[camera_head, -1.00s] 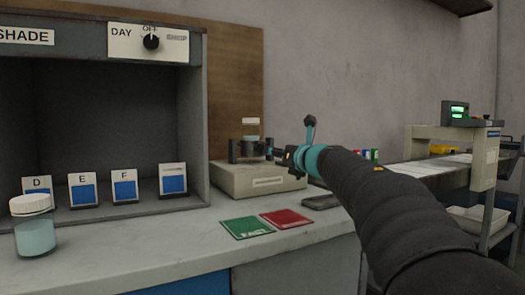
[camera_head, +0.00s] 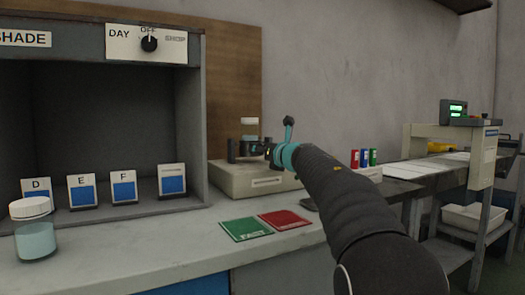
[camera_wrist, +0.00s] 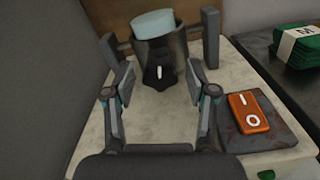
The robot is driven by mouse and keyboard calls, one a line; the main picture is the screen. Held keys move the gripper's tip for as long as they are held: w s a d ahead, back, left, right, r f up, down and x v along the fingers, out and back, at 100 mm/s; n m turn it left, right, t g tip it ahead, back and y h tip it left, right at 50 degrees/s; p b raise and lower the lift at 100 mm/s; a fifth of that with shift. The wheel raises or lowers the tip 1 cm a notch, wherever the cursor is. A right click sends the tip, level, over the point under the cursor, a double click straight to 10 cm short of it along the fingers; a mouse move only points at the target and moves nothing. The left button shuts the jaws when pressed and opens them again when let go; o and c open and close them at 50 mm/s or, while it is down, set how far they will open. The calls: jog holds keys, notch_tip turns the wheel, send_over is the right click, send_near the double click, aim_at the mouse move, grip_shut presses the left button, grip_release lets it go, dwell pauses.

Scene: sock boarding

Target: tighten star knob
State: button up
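A dark knob (camera_wrist: 158,75) with a white mark sits on the front of a dark holder on a pale machine, seen in the wrist view. The holder (camera_wrist: 178,48) carries a jar with pale teal contents (camera_wrist: 152,24). In the head view the jar (camera_head: 249,128) stands above the pale machine (camera_head: 240,181); the knob is hidden there or too small to tell. My gripper (camera_wrist: 160,68) is open, with one finger on each side of the knob. No contact with it can be seen. In the head view my gripper (camera_head: 262,149) is at the machine's top, beside the jar.
An orange rocker switch (camera_wrist: 249,111) is on the machine, right of my gripper. Dark posts (camera_wrist: 211,38) flank the holder. Green and red cards (camera_head: 246,229) lie on the counter in front. A capped jar (camera_head: 34,230) and a shade booth with blue cards are at left.

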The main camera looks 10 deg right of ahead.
grip_shut()
